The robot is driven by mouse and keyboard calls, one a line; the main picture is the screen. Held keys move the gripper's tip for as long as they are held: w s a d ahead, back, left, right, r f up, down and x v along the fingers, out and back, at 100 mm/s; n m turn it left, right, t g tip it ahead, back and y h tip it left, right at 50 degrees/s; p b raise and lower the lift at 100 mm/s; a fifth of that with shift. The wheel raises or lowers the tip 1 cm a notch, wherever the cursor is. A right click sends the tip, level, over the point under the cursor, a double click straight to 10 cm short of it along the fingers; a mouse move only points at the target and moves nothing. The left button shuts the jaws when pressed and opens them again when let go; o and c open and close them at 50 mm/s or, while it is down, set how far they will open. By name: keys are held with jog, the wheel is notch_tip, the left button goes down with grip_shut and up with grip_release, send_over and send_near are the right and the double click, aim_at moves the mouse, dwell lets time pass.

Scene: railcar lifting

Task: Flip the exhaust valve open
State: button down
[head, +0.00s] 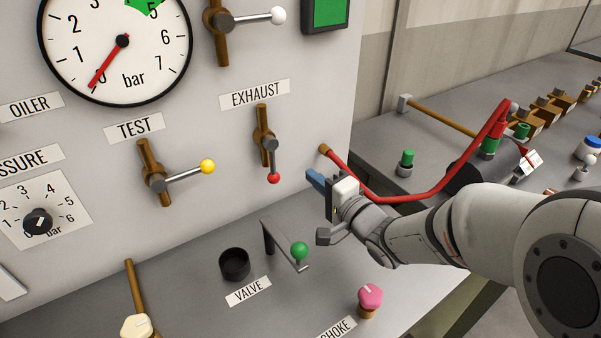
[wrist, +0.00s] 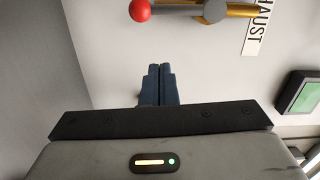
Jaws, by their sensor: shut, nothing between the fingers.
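The exhaust valve (head: 265,137) is a brass pipe fitting under the EXHAUST label (head: 254,94) on the upright panel. Its grey lever points down, in line with the pipe, and ends in a red knob (head: 274,178). In the wrist view the red knob (wrist: 140,10) and the lever (wrist: 178,9) show at the top edge, sideways. My gripper (head: 314,179) is to the right of the red knob and apart from it. Its blue fingers (wrist: 158,84) are shut together and empty, pointing toward the panel.
The test valve (head: 157,180) with a yellow knob is at the left. A green-knobbed lever (head: 299,251) stands on the desk below my gripper. A red hose (head: 400,198) runs from the panel behind my gripper. A pink choke knob (head: 370,297) is at the front.

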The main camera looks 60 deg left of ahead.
jog(key=shift+w+d, duration=0.2)
jog(key=shift+d, duration=2.6)
